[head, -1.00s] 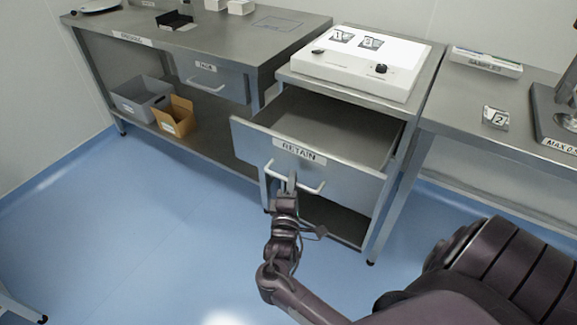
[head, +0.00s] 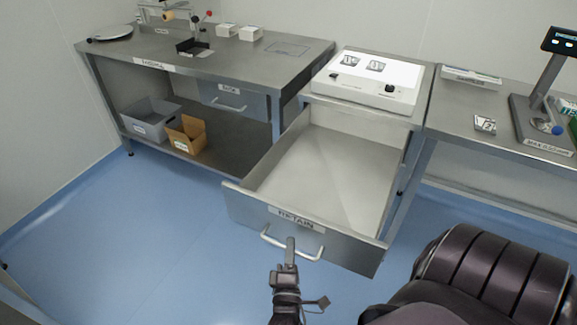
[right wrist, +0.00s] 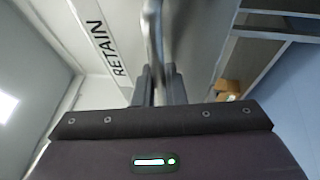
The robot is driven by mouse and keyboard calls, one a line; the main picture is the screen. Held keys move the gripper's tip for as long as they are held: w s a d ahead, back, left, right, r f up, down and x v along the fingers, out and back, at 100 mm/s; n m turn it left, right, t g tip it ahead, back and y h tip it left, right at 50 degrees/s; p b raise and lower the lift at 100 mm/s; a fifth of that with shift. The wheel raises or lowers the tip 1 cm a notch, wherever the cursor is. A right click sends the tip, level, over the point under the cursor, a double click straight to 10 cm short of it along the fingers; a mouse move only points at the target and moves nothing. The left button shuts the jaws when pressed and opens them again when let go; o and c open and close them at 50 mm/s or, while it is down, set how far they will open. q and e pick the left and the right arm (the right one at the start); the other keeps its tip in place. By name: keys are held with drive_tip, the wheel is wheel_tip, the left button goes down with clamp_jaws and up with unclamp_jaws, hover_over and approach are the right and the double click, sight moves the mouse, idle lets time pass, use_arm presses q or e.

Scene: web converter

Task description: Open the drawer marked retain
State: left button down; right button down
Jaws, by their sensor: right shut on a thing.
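The drawer marked RETAIN (head: 312,232) is pulled far out from under the counter with the white light panel. Its inside shows and looks empty. Its bar handle (head: 270,240) is on the front below the label. My right gripper (head: 290,246) is shut on the handle; the right wrist view shows the handle bar (right wrist: 153,40) between the two fingers (right wrist: 158,85), with the RETAIN label (right wrist: 107,46) beside it. My left gripper is not in view.
A white light panel (head: 368,80) with samples sits above the drawer. A bench at left has another shut drawer (head: 232,101), and a grey bin (head: 150,118) and cardboard box (head: 187,135) below. A stand (head: 545,100) is at right. Blue floor (head: 150,240) is clear.

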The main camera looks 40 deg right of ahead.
drive_tip(key=shift+a, duration=0.15)
drive_tip(key=c, duration=1.5)
unclamp_jaws()
